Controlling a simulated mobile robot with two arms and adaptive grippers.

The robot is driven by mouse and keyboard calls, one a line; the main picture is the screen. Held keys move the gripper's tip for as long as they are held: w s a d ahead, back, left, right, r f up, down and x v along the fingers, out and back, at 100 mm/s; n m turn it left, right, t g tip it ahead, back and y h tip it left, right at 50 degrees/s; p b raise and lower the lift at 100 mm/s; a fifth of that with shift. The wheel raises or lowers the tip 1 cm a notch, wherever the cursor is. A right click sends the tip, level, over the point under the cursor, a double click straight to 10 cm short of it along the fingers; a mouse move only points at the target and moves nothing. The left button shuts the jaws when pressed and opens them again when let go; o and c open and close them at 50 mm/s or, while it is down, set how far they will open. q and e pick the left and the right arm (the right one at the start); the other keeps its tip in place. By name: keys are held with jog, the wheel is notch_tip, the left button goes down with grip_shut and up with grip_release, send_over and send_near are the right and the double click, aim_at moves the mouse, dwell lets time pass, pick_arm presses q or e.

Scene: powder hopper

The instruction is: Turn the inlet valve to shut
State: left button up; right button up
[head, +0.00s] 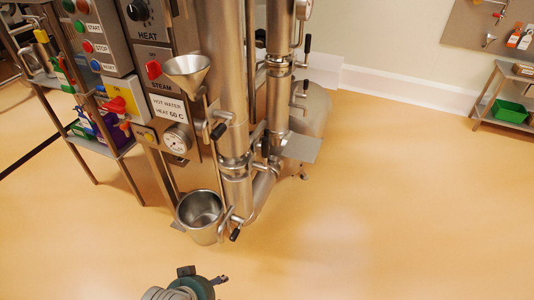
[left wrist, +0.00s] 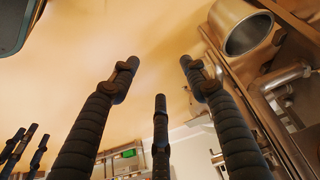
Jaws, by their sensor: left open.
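No label shows which is the inlet valve. My left gripper (head: 203,276) is at the bottom of the head view, below the bucket and apart from it. In the left wrist view its dark ribbed fingers (left wrist: 159,75) are spread, with nothing between them. Smaller similar fingers (left wrist: 22,148) at lower left look like my right gripper; their opening is unclear.
A control panel (head: 150,60) with knobs stands left of the pipes. A shelf (head: 108,143) with bottles and boxes is at the left. A bench with a green bin (head: 508,112) stands far right. The floor (head: 390,210) right of the machine is clear.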

pick_arm(q)
jog(key=w+d+r+t+h, duration=0.1)
jog(key=w+d+r+t, duration=0.1)
jog(key=w+d+r, duration=0.3)
jog(key=m+t+h+b, duration=0.1)
jog(key=t+h+b, duration=0.15)
jog(key=t, duration=0.75)
send_near(266, 149)
jog(key=w+p, duration=0.1)
pick_arm(e)
jog(key=s+f, duration=0.4)
jog(key=f, duration=1.5)
pick_arm(q)
jog(key=shift+h, duration=0.35)
jog(key=b+x, duration=0.1)
jog(key=x, duration=0.7)
jog(key=shift+w, duration=0.35)
jog(key=shift+w+d+b, duration=0.25)
jog(key=shift+w+b, duration=0.1)
jog(key=shift+w, duration=0.3)
pick_arm(e)
jog(key=shift+w+r, duration=0.4)
jog(key=shift+r, duration=0.45)
jog(key=shift+w+r, duration=0.4)
jog(key=shift+r, duration=0.5)
jog(key=shift+w+r, duration=0.4)
jog(key=shift+r, duration=0.45)
pick_arm(q)
grip_shut()
